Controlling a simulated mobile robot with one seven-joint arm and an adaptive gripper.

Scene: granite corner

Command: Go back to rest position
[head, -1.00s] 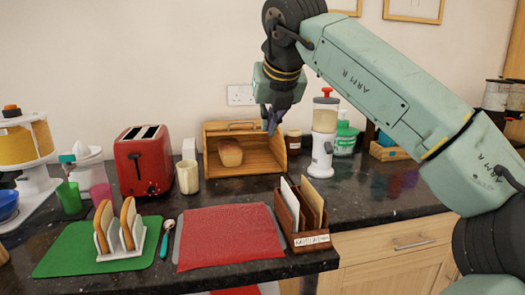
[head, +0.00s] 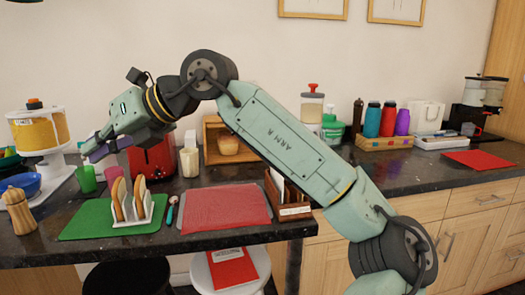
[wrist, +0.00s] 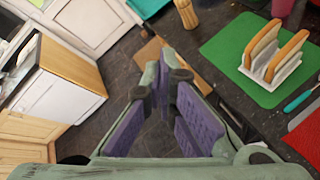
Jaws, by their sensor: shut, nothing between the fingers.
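My gripper (head: 92,151) is raised at the left of the head view, in front of the red toaster (head: 153,168) and above the counter. Its fingers are shut and empty. In the wrist view the purple finger pads of my gripper (wrist: 166,72) point over the counter's front edge and the floor. My arm stretches from the lower right across the middle of the head view.
A white toast rack (head: 134,212) with bread slices stands on a green mat (head: 80,226). A red mat (head: 225,209), a letter holder (head: 290,200) and a pepper mill (head: 19,211) are near. A bread bin (head: 211,134) holds a loaf. Stools stand below.

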